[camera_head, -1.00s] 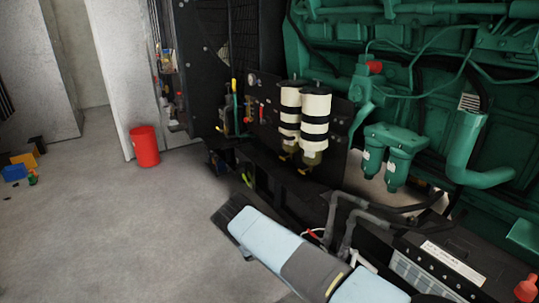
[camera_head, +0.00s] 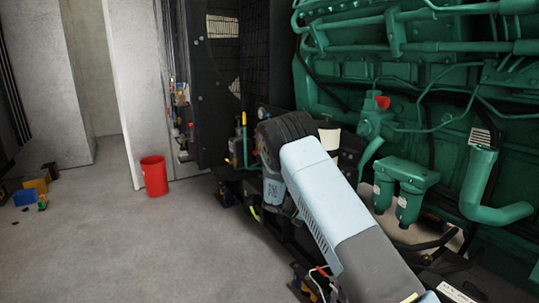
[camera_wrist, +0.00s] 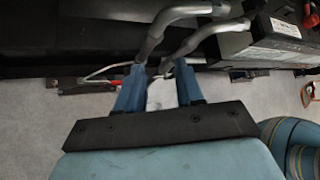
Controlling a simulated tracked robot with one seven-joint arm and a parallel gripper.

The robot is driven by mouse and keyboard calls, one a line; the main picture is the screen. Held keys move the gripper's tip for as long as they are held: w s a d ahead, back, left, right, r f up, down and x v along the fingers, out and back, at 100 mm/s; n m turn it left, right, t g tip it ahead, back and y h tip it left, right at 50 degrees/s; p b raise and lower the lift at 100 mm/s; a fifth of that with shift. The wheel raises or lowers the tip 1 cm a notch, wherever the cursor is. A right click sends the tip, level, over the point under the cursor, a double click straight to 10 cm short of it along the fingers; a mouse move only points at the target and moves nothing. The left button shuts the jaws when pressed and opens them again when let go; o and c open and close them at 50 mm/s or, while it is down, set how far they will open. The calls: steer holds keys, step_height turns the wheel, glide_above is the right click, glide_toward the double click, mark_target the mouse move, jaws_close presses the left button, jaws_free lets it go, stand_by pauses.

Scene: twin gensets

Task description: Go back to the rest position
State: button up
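My gripper (camera_wrist: 160,82) shows in the wrist view with its two blue fingers apart. Nothing is clearly held between them; a pale patch shows in the gap. Grey hoses (camera_wrist: 185,28) and a black battery (camera_wrist: 278,30) lie beyond the fingertips. In the head view my pale blue arm stands raised across the middle, in front of the green engine (camera_head: 425,70). It covers most of the white-and-black filters (camera_head: 330,137). The gripper itself cannot be made out in the head view.
A red bucket (camera_head: 154,177) stands on the floor by a pale wall panel (camera_head: 142,90). Yellow and blue boxes (camera_head: 36,187) lie at the far left. Green twin filters (camera_head: 404,185) hang right of my arm. The floor at lower left is clear.

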steer(key=s+d+r+m+y, duration=0.3)
steer(key=s+r+m, duration=0.55)
steer(key=r, duration=0.65)
steer(key=s+d+r+m+y, duration=0.4)
steer(key=s+r+m, duration=0.2)
steer(key=s+r, duration=0.65)
steer(key=s+r+m+t+y, duration=0.1)
steer(key=s+r+m, duration=0.2)
steer(key=s, duration=0.6)
steer(key=s+a+r+m+t+y, duration=0.1)
steer(key=s+r+m, duration=0.2)
steer(key=s, duration=0.6)
steer(key=s+a+r+m+t+y, duration=0.1)
steer(key=s+r+m, duration=0.3)
steer(key=s, duration=0.5)
steer(key=shift+m+t+y, duration=0.3)
steer(key=shift+m+t, duration=0.2)
steer(key=shift+m, duration=0.55)
